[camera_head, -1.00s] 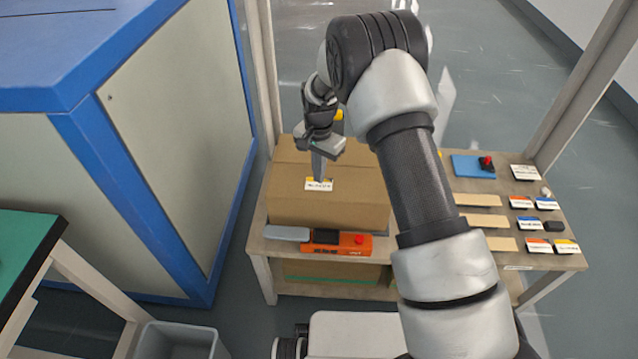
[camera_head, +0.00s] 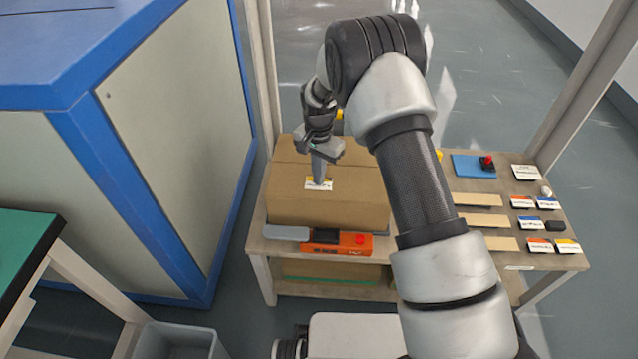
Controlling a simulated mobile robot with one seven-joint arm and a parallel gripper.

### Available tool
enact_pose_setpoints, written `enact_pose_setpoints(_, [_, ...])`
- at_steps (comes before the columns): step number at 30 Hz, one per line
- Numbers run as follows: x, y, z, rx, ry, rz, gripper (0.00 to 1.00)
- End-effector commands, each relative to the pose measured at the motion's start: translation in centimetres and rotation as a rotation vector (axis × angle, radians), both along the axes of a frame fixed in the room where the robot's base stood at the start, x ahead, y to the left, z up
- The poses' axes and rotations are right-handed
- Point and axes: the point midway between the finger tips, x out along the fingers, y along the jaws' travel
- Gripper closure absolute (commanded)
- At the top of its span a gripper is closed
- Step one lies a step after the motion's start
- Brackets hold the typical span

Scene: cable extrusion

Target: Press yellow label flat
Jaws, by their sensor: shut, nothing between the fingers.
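A white label with a yellow edge (camera_head: 317,185) lies on the top of the cardboard box (camera_head: 350,195), near its front edge. The box stands on the left part of the wooden table. My gripper (camera_head: 319,180) is shut and empty. It points down with its fingertips at the label's upper middle, seemingly touching it. The fingers hide part of the label's yellow edge. I cannot tell whether the label lies fully flat.
An orange tool (camera_head: 341,243) with a grey plate (camera_head: 287,232) lies in front of the box. A blue pad (camera_head: 473,166) with a red-topped piece and several small labels (camera_head: 521,202) lie on the table's right side. A tall blue-framed cabinet (camera_head: 170,130) stands close on the left.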

Motion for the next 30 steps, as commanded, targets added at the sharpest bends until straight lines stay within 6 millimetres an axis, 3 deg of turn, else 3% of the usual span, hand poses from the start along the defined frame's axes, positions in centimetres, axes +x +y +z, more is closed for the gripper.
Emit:
enact_pose_setpoints(14, [0.0, 0.0, 0.4, 0.000, 0.000, 0.000, 1.00])
enact_pose_setpoints(30, [0.0, 0.0, 6.7, -0.001, -0.001, 0.000, 1.00])
